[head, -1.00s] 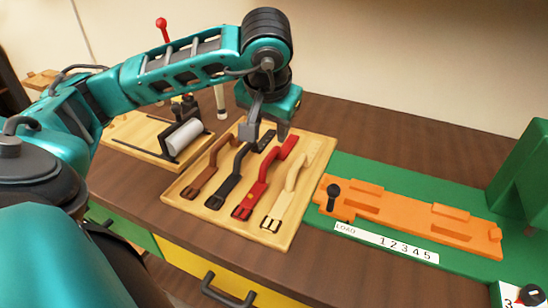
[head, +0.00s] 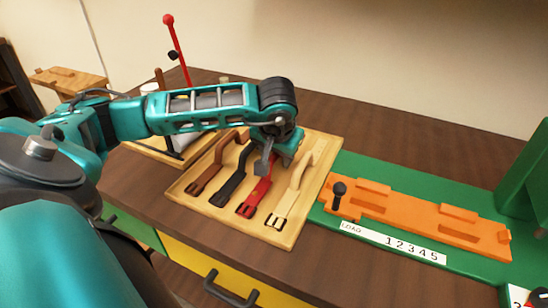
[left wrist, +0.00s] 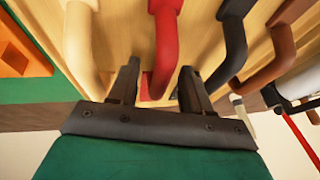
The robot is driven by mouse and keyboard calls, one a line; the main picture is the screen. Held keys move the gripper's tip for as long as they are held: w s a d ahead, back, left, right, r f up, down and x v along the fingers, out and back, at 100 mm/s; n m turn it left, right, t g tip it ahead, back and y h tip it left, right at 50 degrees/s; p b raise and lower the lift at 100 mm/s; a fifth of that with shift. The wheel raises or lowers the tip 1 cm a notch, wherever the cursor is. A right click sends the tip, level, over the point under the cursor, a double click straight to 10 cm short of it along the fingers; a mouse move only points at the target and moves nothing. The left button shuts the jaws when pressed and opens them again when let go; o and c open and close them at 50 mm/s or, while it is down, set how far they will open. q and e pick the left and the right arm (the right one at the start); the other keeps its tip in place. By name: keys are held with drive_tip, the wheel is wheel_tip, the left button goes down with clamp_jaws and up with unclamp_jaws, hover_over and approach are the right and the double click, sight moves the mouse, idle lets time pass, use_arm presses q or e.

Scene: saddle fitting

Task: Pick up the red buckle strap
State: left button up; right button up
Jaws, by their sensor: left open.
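The red buckle strap (head: 255,196) lies on a wooden tray (head: 318,206), between a black strap (head: 233,182) and a cream strap (head: 290,196). My left gripper (head: 269,170) is low over the red strap's far part and hides some of it. In the left wrist view, the two fingers of my left gripper (left wrist: 157,84) are apart. The red strap (left wrist: 165,45) shows between them, with the black strap (left wrist: 232,40) and the cream strap (left wrist: 78,45) outside the fingers. Whether the fingers touch the red strap I cannot tell. My right gripper is not in view.
A brown strap (head: 212,170) lies at the tray's left. A green base with an orange fixture (head: 420,222) and a black knob stands at the right. A red-tipped lever (head: 178,48) rises behind my arm.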

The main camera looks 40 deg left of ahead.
use_arm(q)
drive_tip(key=shift+f, duration=0.15)
drive_tip(key=c, duration=0.9)
clamp_jaws()
drive_tip(key=shift+r, duration=0.2)
